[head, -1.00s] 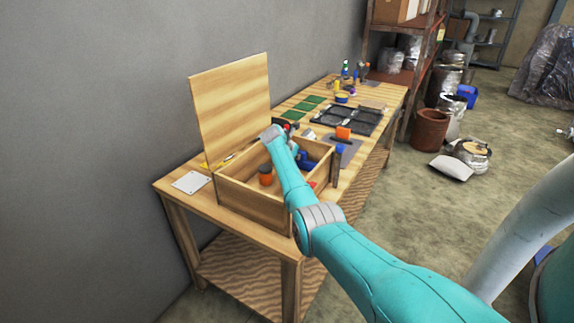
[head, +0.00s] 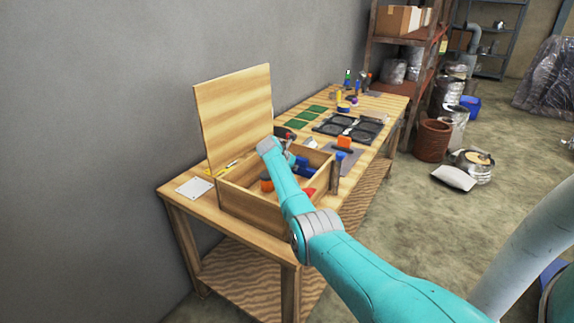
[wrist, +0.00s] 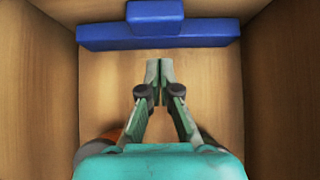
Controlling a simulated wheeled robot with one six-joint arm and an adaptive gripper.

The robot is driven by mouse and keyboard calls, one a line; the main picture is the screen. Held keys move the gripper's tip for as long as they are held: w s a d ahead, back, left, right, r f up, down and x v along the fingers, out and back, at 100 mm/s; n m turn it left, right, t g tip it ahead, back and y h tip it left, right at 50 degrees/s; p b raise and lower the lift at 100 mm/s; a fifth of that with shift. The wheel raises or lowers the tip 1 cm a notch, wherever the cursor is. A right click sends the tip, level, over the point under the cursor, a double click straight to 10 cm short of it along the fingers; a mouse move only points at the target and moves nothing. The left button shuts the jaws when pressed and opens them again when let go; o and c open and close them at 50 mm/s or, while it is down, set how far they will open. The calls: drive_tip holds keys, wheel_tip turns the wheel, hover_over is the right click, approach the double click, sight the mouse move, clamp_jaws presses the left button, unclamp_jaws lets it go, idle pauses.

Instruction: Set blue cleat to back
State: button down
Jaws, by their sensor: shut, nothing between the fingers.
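The blue cleat (wrist: 158,35) is a long bar with a smaller block on it. In the wrist view it lies along the far wall inside a wooden compartment. A blue piece in the wooden box (head: 303,165), partly behind my arm in the head view, looks like the same cleat. My gripper (wrist: 152,72) is shut and empty, its fingertips together just short of the bar, with a small gap seen. In the head view my gripper is hidden behind my arm and the box walls.
The open wooden box (head: 250,205) has a raised lid (head: 235,115) and stands on a wooden workbench (head: 180,205). An orange container (head: 267,183) and a red item (head: 309,191) are inside. A white plate (head: 195,187) lies left. Box walls closely surround my gripper.

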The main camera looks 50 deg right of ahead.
drive_tip(key=shift+s+a+r, duration=0.15)
drive_tip(key=shift+a+r, duration=0.4)
drive_tip(key=shift+a, duration=0.1)
drive_tip(key=v, duration=0.8)
drive_tip(key=shift+a, duration=0.2)
drive_tip(key=shift+w+r, duration=0.1)
drive_tip(key=shift+w, duration=0.1)
